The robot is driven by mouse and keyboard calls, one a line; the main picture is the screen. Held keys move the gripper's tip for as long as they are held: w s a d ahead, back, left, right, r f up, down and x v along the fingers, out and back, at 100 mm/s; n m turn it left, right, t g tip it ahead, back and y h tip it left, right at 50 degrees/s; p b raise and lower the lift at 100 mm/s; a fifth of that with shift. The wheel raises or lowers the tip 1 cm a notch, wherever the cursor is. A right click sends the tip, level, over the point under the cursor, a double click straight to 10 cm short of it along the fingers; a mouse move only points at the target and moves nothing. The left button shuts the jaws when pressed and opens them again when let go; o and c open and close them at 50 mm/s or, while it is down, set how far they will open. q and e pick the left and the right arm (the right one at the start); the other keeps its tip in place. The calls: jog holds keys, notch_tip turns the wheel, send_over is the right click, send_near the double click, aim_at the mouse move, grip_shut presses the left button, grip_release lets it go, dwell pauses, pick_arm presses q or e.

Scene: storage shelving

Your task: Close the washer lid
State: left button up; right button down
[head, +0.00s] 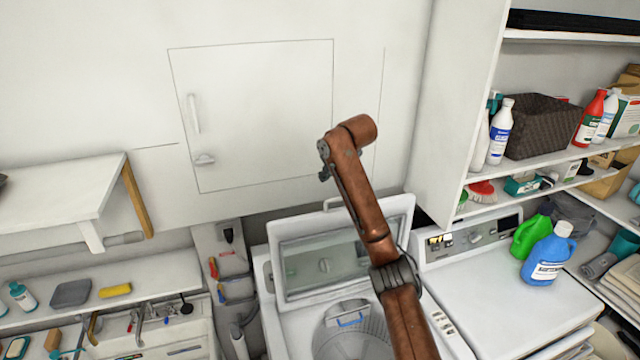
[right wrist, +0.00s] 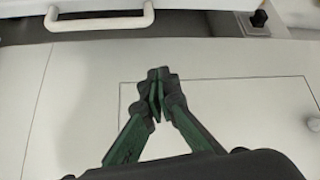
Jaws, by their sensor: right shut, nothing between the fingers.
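The washer lid (head: 380,215) stands raised at the back of the white washer (head: 272,315), with a glass panel in it and the drum (head: 350,335) open below. A white handle (head: 333,203) is on the lid's upper edge; it also shows at the top left of the right wrist view (right wrist: 100,20). My right gripper (head: 325,174) is above the lid handle, in front of the wall, mostly hidden by my copper arm. In the right wrist view its green fingers (right wrist: 157,95) are together and empty, apart from the handle. My left gripper is not in view.
A second white machine (head: 500,290) with green (head: 530,238) and blue (head: 548,255) bottles stands at the right. A panel with handles (head: 255,110) is in the back wall. A sink counter (head: 160,275) is at the left.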

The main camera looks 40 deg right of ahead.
jog(key=f+p, duration=0.1)
jog(key=f, duration=0.1)
jog(key=w+d+f+p, duration=0.1)
jog(key=f+p, duration=0.1)
jog(key=f, duration=0.1)
jog(key=f+p, duration=0.2)
jog(key=f, duration=0.1)
jog(key=shift+w+d, duration=0.15)
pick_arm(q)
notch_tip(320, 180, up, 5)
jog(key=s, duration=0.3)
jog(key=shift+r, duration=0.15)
pick_arm(e)
jog(key=shift+f, duration=0.15)
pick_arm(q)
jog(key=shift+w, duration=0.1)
